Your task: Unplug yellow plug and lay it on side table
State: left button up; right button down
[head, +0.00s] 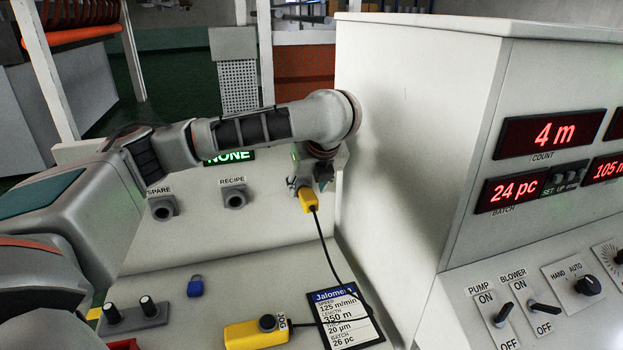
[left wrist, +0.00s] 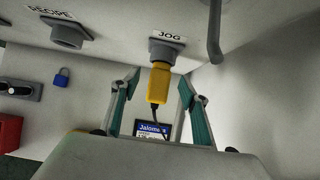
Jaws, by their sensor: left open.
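The yellow plug (head: 309,200) sits in the JOG socket on the pale panel, with a black cable hanging from it. In the left wrist view the yellow plug (left wrist: 159,84) points down out of the JOG socket (left wrist: 165,52). My left gripper (head: 314,178) is at the plug, partly hidden by its own arm. In the left wrist view my left gripper (left wrist: 159,83) is open, one finger on each side of the plug, with gaps between. The cable runs to a yellow jog pendant (head: 252,335) on the pale surface below. I cannot tell which surface is the side table.
SPARE (head: 163,208) and RECIPE (head: 234,197) sockets are empty to the left. A blue padlock (head: 195,286), a two-knob block (head: 135,315) and a Jalomen card (head: 345,316) lie on the surface. The tall white cabinet (head: 415,130) stands close on the right. A grey hook (left wrist: 215,32) hangs beside the socket.

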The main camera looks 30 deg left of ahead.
aim_at(307, 191)
pick_arm(q)
jog(key=shift+x, duration=1.7)
jog(key=shift+r, duration=0.1)
grip_shut()
